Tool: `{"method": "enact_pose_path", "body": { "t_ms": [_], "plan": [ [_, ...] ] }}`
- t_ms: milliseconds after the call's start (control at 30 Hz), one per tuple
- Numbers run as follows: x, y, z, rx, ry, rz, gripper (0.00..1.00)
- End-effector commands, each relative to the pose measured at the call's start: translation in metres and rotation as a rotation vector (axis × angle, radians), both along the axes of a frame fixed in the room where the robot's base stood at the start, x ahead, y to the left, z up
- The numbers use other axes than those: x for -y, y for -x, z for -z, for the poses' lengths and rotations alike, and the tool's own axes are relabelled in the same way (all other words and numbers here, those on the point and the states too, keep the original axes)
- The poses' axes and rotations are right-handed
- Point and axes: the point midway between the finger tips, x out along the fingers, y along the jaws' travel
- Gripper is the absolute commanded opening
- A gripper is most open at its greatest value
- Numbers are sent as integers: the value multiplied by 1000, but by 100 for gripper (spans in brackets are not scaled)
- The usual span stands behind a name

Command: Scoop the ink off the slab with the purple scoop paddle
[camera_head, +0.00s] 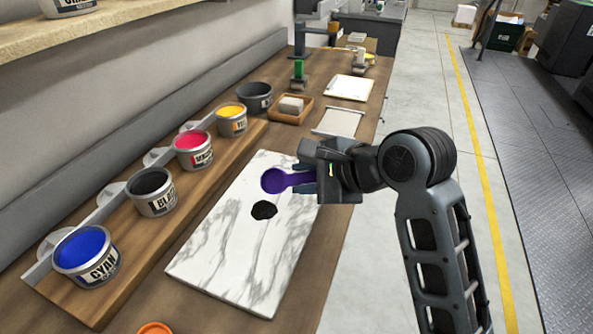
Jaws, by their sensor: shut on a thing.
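My gripper (312,177) is shut on the purple scoop paddle (274,181), whose round head points left. The paddle is over the far right part of the white marble slab (215,252). A dark black patch of ink (264,210) lies on the slab, just nearer than the paddle head in the picture. The head appears apart from the ink. I cannot tell how high the paddle is above the slab. My gripper hides most of the handle and the slab's far right corner.
Open ink tins stand on a wooden riser along the left: cyan (87,256), black (153,191), magenta (193,149) and yellow (231,119). A dark pot (255,97) and a wooden tray (291,116) with a grey block stand behind. An orange rim (155,328) shows at the bottom edge.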

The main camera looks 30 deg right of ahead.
Motion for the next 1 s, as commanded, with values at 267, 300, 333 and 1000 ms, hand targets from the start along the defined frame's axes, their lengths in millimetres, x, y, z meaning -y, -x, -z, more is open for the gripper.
{"method": "enact_pose_path", "body": {
  "t_ms": [267, 300, 333, 1000],
  "plan": [
    [-3, -4, 18, 0, 1, -1, 0],
    [-4, -5, 21, 0, 1, -1, 0],
    [-5, -6, 24, 1, 1, 0, 0],
    [-16, -22, 60, 0, -1, 1, 0]
  ]
}}
